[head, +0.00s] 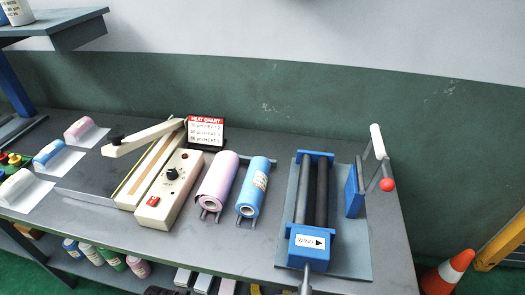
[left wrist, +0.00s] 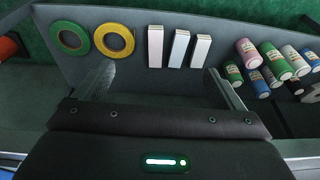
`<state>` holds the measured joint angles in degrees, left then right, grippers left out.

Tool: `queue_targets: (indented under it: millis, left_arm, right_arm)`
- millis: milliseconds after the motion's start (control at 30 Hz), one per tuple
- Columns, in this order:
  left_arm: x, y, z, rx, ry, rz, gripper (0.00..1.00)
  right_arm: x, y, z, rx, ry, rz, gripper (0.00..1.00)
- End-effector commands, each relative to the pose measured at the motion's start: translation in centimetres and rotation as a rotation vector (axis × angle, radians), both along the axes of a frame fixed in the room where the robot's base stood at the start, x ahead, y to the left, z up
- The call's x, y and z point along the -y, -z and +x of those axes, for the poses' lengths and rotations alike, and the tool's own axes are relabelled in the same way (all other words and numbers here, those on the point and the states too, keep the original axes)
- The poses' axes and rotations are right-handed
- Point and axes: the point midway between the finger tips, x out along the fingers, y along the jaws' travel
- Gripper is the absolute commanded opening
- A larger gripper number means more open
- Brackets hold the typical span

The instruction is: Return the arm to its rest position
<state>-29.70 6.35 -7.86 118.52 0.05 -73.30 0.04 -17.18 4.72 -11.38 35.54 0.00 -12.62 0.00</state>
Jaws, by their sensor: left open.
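My left gripper (left wrist: 160,88) shows in the left wrist view with its two fingers spread wide and nothing between them. It faces the lower shelf (left wrist: 150,75), where several items lie beyond the fingertips. In the head view a small dark shape at the bottom edge may be part of my left arm, but I cannot tell. My right gripper is in neither view.
The grey bench (head: 130,225) holds a heat sealer (head: 165,190), a pink roll (head: 217,180), a blue roll (head: 253,187) and a blue-framed roller machine (head: 312,205). A cone (head: 448,270) stands right. The shelf holds tape rolls (left wrist: 113,30), white boxes (left wrist: 178,48) and several small rolls (left wrist: 249,54).

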Motion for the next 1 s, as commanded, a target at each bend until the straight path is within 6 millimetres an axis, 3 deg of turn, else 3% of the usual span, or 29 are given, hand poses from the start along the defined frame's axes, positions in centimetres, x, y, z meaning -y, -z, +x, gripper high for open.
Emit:
queue_targets:
  millis: [133, 267, 400, 500, 633, 800, 1000]
  left_arm:
    - [0.0, 7.9, -1.0, -0.036, 0.006, 0.003, 0.90]
    - [-0.4, 15.5, -3.5, -0.065, 0.012, 0.007, 0.90]
    - [-1.0, 22.9, -7.7, -0.098, 0.019, 0.010, 0.90]
    - [-1.6, 27.3, -11.6, -0.119, 0.025, 0.013, 0.90]
    - [-2.6, 31.4, -16.8, -0.145, 0.030, 0.017, 0.90]
    - [-3.6, 33.9, -21.6, -0.163, 0.036, 0.020, 0.90]
    - [-3.9, 34.6, -23.3, -0.168, 0.039, 0.021, 0.90]
  right_arm:
    - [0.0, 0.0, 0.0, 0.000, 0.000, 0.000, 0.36]
    - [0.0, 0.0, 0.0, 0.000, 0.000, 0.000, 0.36]
    - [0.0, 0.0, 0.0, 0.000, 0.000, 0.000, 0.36]
    - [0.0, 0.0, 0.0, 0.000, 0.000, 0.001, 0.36]
    - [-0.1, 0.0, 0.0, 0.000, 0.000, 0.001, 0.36]
    - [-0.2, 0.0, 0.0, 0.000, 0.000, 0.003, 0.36]
    - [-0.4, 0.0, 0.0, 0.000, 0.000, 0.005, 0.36]
